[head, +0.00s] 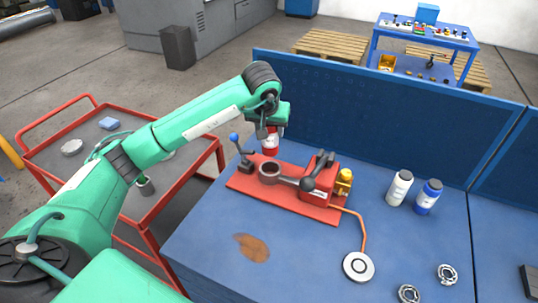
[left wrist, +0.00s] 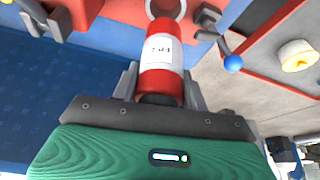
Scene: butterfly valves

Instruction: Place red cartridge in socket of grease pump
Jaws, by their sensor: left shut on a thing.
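The red cartridge (head: 270,143) with a white label hangs below my left gripper (head: 268,128), which is shut on it. The cartridge also shows in the left wrist view (left wrist: 161,58), between the two fingers. The grease pump (head: 318,192) stands on a red base plate on the blue bench. Its ring-shaped socket (head: 270,172) is open at the top and lies just in front of and below the cartridge in the head view. In the left wrist view the socket's rim (left wrist: 166,8) shows beyond the cartridge's far end. My right gripper is not in view.
A blue-knobbed lever (head: 238,143) stands left of the socket. An orange hose runs to a round disc (head: 358,266). A white bottle (head: 399,188), a blue bottle (head: 428,197) and bearings (head: 447,274) stand to the right. A blue panel (head: 380,110) rises behind; a red cart (head: 90,150) stands left.

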